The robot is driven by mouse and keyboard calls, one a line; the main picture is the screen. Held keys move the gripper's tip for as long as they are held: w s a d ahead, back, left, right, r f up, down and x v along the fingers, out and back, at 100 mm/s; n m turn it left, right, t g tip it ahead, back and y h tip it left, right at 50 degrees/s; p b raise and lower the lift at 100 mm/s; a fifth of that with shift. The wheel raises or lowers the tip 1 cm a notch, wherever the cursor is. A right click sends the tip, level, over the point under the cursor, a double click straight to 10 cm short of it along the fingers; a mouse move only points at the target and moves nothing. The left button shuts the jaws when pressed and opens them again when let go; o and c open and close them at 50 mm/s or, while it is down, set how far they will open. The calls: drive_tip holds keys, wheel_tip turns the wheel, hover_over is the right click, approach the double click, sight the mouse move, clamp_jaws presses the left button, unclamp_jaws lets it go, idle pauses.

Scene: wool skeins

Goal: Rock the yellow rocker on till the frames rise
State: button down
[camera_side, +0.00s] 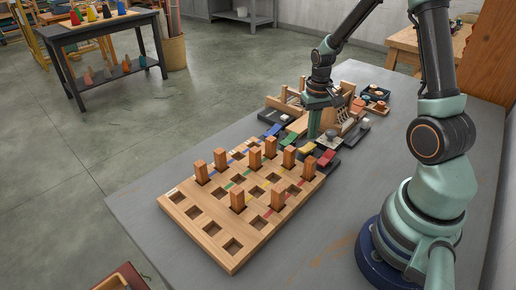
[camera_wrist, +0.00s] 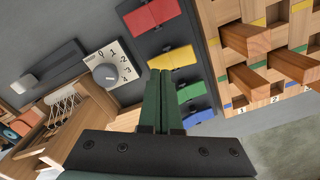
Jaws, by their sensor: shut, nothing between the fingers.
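The yellow rocker (camera_wrist: 174,53) sits in a dark strip between a red rocker (camera_wrist: 153,15) and a green rocker (camera_wrist: 192,91), with a blue rocker (camera_wrist: 197,115) beyond the green. It also shows in the side view (camera_side: 306,148). My gripper (camera_wrist: 160,72) is shut and empty, its tips at the lower left edge of the yellow rocker. I cannot tell whether they touch it. In the side view my gripper (camera_side: 313,136) points down beside the rocker row. White strings (camera_wrist: 62,106) hang in a wooden loom; the frames' height is unclear.
A dial (camera_wrist: 105,72) on a numbered plate lies left of the rockers. A wooden board (camera_side: 212,222) with holes and several upright pegs stands close in front of the rockers. Small trays (camera_side: 377,94) lie behind my gripper. The table's near left is bare.

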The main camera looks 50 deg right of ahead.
sight(310, 146)
wheel_tip(310, 146, up, 5)
drive_tip(key=shift+f, duration=0.15)
idle(0.4)
drive_tip(key=s+a+r+n+t, duration=0.2)
drive_tip(key=a+r+n, duration=0.1)
drive_tip(key=a+r, duration=0.4)
drive_tip(key=s+a+r+n+t, duration=0.3)
drive_tip(key=a+r, duration=0.4)
drive_tip(key=a, duration=0.3)
drive_tip(key=shift+r+t, duration=0.3)
